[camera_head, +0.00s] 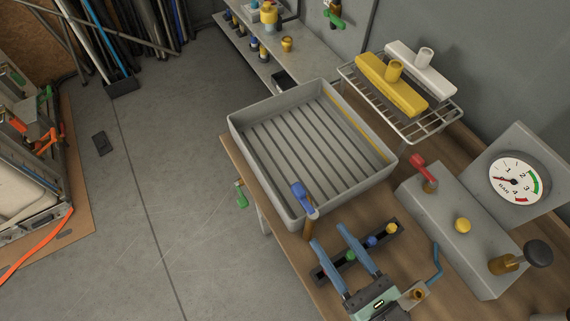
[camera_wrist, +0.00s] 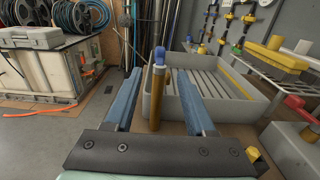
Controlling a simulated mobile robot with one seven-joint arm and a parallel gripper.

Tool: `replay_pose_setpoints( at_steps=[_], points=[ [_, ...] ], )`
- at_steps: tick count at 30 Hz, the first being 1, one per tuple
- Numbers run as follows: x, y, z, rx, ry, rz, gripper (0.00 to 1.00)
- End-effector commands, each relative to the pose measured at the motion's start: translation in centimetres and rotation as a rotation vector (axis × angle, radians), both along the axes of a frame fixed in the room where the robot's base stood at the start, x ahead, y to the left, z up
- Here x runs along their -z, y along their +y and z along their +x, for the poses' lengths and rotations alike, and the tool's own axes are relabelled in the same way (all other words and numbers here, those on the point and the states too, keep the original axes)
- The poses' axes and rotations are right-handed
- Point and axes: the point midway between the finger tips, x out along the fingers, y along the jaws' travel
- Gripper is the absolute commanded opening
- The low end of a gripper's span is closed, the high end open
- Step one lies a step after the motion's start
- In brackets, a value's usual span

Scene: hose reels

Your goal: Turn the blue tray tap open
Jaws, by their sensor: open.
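The blue tap (camera_head: 303,197) stands at the near corner of the grey ribbed tray (camera_head: 240,122). Its blue handle (camera_wrist: 159,55) sits on a brass-coloured body in the wrist view, in front of the tray's left wall. My gripper (camera_head: 328,235) is open, with two long blue fingers. In the head view it is just below and to the right of the tap. In the wrist view the tap shows between the fingers (camera_wrist: 160,72), seemingly beyond or level with their tips; I cannot tell the exact depth. Nothing is held.
A grey box with a red lever (camera_head: 420,168) and a gauge (camera_head: 516,180) stands to the right. A strip with coloured knobs (camera_head: 372,242) lies under my gripper. A wire rack (camera_head: 440,122) with yellow and white pieces is behind. Open floor (camera_head: 170,200) lies left.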

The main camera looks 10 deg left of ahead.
Motion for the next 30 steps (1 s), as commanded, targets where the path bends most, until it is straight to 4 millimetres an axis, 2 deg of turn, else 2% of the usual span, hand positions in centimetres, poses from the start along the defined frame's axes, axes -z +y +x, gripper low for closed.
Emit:
replay_pose_setpoints(
  at_steps=[5, 18, 24, 30],
  points=[
    [-0.2, 1.2, 1.5, -0.002, -0.001, 0.005, 0.55],
    [-0.2, 6.2, 8.6, -0.002, -0.002, -0.001, 0.55],
    [-0.1, 7.3, 10.2, -0.001, -0.002, -0.001, 0.55],
    [0.0, 7.6, 10.4, -0.001, -0.003, -0.002, 0.55]
  ],
)
